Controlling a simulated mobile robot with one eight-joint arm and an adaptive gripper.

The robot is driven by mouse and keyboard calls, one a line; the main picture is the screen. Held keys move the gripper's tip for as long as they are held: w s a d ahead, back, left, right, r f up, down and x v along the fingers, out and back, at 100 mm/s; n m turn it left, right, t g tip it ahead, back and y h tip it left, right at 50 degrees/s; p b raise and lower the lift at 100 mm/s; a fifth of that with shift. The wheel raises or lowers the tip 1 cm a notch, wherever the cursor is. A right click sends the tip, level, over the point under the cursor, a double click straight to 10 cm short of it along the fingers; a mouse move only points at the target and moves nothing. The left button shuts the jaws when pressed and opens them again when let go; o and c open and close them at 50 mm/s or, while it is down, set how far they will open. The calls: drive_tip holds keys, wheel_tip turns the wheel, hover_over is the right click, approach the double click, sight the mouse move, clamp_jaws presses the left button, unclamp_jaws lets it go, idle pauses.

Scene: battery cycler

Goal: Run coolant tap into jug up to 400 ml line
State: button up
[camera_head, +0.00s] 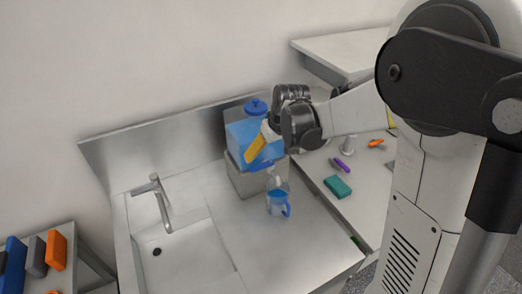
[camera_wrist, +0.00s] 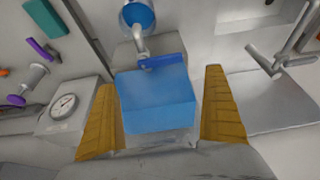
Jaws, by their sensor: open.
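The blue coolant tank (camera_head: 238,131) with a blue lid sits on a grey stand (camera_head: 246,183) beside the sink; its blue body also shows in the wrist view (camera_wrist: 155,102). The pale tap (camera_wrist: 139,43) comes out at its front, with a blue lever-like part (camera_wrist: 162,62) near it. The clear jug (camera_head: 279,204) stands on the counter below the tap with blue in it; it also shows in the wrist view (camera_wrist: 139,16). Its 400 ml line cannot be read. My gripper (camera_wrist: 160,82) is open, its yellow fingers apart above the tank, with nothing between them touching.
A sink with a faucet (camera_head: 160,203) lies left of the tank. On the right bench are a teal block (camera_head: 337,187) and a purple item (camera_head: 342,164). A dial gauge device (camera_wrist: 66,104) shows in the wrist view. Orange and blue boxes stand at lower left.

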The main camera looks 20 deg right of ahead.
sight(263, 166)
drive_tip(key=b+x, duration=0.1)
drive_tip(key=x, duration=0.9)
drive_tip(key=shift+f, duration=0.15)
drive_tip(key=c, duration=1.3)
drive_tip(key=shift+s+d+f+n+y+b, duration=0.1)
drive_tip(key=shift+s+n+y+b, duration=0.2)
drive_tip(key=shift+n+b, duration=0.45)
drive_tip(key=shift+s+n+y, duration=0.2)
drive_tip(key=shift+n+y, duration=0.1)
drive_tip(key=shift+n, duration=0.55)
drive_tip(key=o, duration=1.3)
